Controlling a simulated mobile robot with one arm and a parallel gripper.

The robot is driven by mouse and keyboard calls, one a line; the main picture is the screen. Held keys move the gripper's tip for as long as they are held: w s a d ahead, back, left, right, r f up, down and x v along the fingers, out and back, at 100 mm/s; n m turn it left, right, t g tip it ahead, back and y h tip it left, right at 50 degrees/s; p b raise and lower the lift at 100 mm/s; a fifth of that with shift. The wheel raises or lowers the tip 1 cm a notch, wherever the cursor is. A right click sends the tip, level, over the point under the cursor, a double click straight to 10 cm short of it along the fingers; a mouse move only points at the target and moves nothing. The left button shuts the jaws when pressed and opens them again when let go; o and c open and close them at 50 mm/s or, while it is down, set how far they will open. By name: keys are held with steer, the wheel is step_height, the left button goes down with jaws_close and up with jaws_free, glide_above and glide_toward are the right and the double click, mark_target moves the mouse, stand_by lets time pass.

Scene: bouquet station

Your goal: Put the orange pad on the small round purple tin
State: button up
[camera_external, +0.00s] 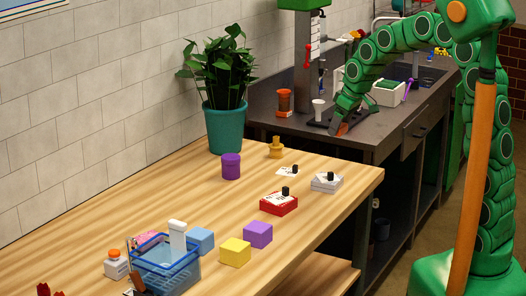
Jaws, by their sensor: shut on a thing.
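My gripper (340,125) is at the dark counter, low over its front part, with its fingers pointing down. It is shut on a small orange piece (342,130), which looks like the orange pad; its shape is mostly hidden by the fingers. I cannot tell whether the pad touches the counter. A round purple tin (231,168) stands upright on the wooden table, in front of the potted plant, left of and well apart from my gripper.
The dark counter (265,109) holds an orange jar (285,103) and a white cup (319,107) near my gripper. A potted plant (226,128) and a yellow-orange bottle (276,149) stand near the tin. Boxes, blocks and a blue basket (165,266) occupy the table's front.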

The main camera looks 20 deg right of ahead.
steer(key=a+r, duration=0.2)
steer(key=a, duration=0.9)
steer(key=a+r, duration=0.2)
steer(key=a, duration=1)
glide_above(228, 155)
steer(key=s+d, duration=0.1)
steer(key=s, duration=0.1)
steer(key=shift+w+f, duration=0.2)
steer(key=shift+f, duration=4.35)
steer(key=shift+w+a+f, duration=0.1)
steer(key=shift+f, duration=1.65)
steer(key=shift+f, duration=0.1)
